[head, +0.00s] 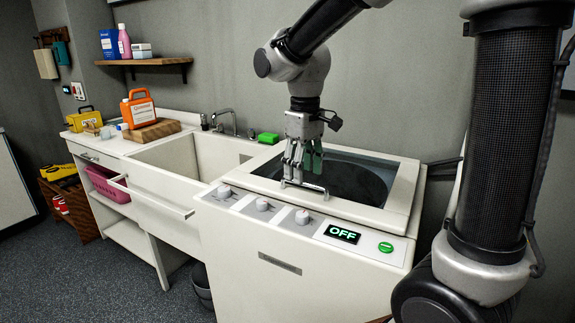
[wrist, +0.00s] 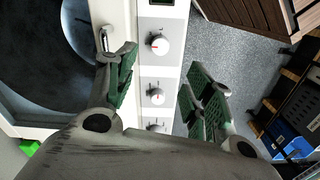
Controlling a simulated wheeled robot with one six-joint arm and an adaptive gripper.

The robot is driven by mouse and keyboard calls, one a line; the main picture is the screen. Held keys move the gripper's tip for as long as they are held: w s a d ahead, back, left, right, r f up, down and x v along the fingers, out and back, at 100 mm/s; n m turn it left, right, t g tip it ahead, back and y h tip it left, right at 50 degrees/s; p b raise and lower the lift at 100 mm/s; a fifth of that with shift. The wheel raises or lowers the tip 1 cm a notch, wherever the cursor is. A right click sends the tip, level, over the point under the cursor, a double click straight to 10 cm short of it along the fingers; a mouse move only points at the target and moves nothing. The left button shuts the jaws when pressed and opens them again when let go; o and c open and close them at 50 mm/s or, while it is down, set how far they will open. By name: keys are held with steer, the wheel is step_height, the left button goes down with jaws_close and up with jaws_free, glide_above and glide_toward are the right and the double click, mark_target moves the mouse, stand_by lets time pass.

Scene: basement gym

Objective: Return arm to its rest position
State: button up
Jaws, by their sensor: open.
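My gripper (head: 303,160) hangs fingers-down over the front edge of the top-loading washing machine (head: 285,259), near the lid handle (head: 304,187). In the wrist view my gripper (wrist: 165,85) is open, with its green-padded fingers apart and nothing between them. One finger overlaps the end of the handle (wrist: 106,38) in that view; I cannot tell if they touch. The lid (head: 350,177) looks shut, with a dark glass window. My arm reaches in from the upper right, bent at the elbow above the machine.
The machine's front panel has several knobs (head: 262,204), a display reading OFF (head: 342,234) and a green button (head: 386,247). A sink counter (head: 190,159) stands to the left, with an orange bottle (head: 139,108) on a wooden board (head: 153,130). A shelf (head: 146,62) is on the wall. Floor (head: 118,285) is open in front.

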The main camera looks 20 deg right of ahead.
steer(key=s+d+r+m+t, duration=0.2)
steer(key=s+d+m, duration=0.1)
steer(key=s+d, duration=0.4)
steer(key=s+d+r+m+t, duration=0.2)
steer(key=s+d+m, duration=0.1)
steer(key=s+d, duration=0.5)
steer(key=s, duration=0.3)
steer(key=shift+s, duration=0.1)
stand_by(1.2)
